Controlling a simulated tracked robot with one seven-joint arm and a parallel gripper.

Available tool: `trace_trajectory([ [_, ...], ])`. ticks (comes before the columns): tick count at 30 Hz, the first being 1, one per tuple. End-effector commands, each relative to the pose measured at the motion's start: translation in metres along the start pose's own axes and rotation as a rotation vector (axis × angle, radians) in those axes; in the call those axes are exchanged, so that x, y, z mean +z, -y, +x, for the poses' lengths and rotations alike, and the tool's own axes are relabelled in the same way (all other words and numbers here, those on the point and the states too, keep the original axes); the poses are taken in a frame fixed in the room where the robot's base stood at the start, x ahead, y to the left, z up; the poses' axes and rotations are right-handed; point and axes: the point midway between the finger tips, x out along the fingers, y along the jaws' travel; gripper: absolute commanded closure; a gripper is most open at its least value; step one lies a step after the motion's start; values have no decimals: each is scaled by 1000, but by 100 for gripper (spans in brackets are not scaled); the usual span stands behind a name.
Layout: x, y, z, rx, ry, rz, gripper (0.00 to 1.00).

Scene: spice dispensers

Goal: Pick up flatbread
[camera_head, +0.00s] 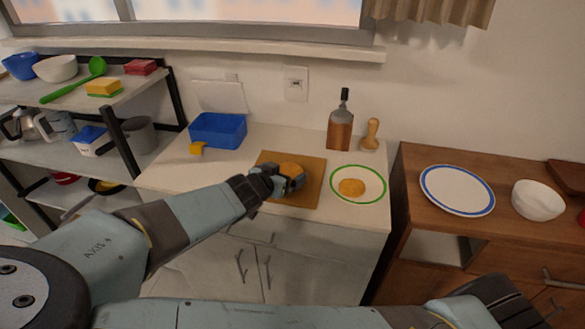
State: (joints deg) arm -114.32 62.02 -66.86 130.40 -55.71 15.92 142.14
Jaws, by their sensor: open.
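A round golden flatbread (291,168) lies on a brown cutting board (305,193) on the white counter, partly hidden by my gripper. Another flatbread (351,187) lies on a green-rimmed white plate (358,170) to the right of the board. My gripper (288,180) is over the board at the near side of the first flatbread, open. I cannot tell whether its fingers touch the bread.
A blue bin (217,130) stands at the back left of the counter, with a small yellow item (197,149) before it. A brown bottle (341,125) and a wooden pestle-like tool (370,134) stand behind the plate. A blue-rimmed plate (456,208) and white bowl (537,200) rest on the right cabinet.

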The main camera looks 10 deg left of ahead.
Motion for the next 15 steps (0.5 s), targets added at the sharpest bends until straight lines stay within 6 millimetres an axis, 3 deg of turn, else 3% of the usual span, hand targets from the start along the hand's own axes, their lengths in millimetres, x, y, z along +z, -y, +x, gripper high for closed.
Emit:
trace_trajectory([
  [8, 0, -3, 4, 4, 0, 2, 0],
  [15, -1, -4, 5, 7, -1, 3, 21],
])
